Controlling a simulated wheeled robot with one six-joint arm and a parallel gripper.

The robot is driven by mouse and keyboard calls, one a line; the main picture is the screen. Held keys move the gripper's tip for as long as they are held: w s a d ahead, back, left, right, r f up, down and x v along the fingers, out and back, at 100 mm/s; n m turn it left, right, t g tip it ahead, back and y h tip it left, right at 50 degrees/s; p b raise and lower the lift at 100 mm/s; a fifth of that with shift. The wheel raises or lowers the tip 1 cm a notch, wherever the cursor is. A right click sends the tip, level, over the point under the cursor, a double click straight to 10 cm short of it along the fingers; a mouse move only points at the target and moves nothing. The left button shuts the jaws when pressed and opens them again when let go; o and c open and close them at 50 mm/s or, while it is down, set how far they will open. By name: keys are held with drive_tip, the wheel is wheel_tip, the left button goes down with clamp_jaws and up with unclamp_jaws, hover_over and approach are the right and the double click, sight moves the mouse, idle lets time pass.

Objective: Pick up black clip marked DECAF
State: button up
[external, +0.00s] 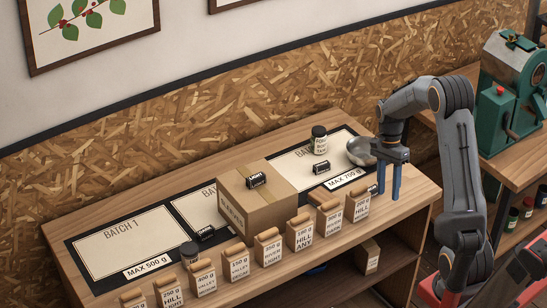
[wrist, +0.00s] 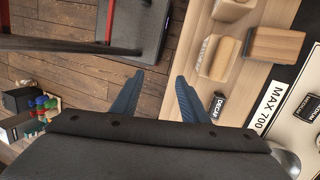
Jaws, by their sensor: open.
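The black clip marked DECAF (wrist: 217,106) lies on the wooden bench top in the wrist view, just right of my right finger. In the external view a small dark clip (external: 373,188) shows beside the left finger, partly hidden; its print is too small to read there. My gripper (external: 388,194) points down at the bench's right front part. In the wrist view my gripper (wrist: 160,78) is open and empty, with floor showing between the fingers. The clip is outside the fingers, and I cannot tell whether the right finger touches it.
Several labelled bean bags (external: 300,233) line the bench's front edge. A cardboard box (external: 268,211) with a black clip on top stands mid-bench. A jar (external: 319,140), another clip (external: 321,167) and a metal bowl (external: 360,151) are at the right mat. A green machine (external: 500,110) stands further right.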

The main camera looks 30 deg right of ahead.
sight(371, 188)
drive_tip(key=w+d+f+t+b, duration=0.1)
drive_tip(key=w, duration=0.3)
drive_tip(key=w+d+f+t+h+b, duration=0.1)
drive_tip(key=w+d, duration=0.1)
drive_tip(key=w, duration=0.2)
drive_tip(key=w+d+f+t+b, duration=0.1)
drive_tip(key=w+b, duration=0.1)
drive_tip(key=w, duration=0.2)
drive_tip(key=shift+w+d+f+h, duration=0.2)
drive_tip(key=shift+w+h, duration=0.05)
drive_tip(key=shift+h, duration=0.05)
drive_tip(key=shift+d+f+p, duration=0.2)
drive_tip(key=shift+f+p, duration=1.15)
drive_tip(key=shift+f, duration=2.45)
drive_tip(key=shift+c, duration=0.5)
clamp_jaws()
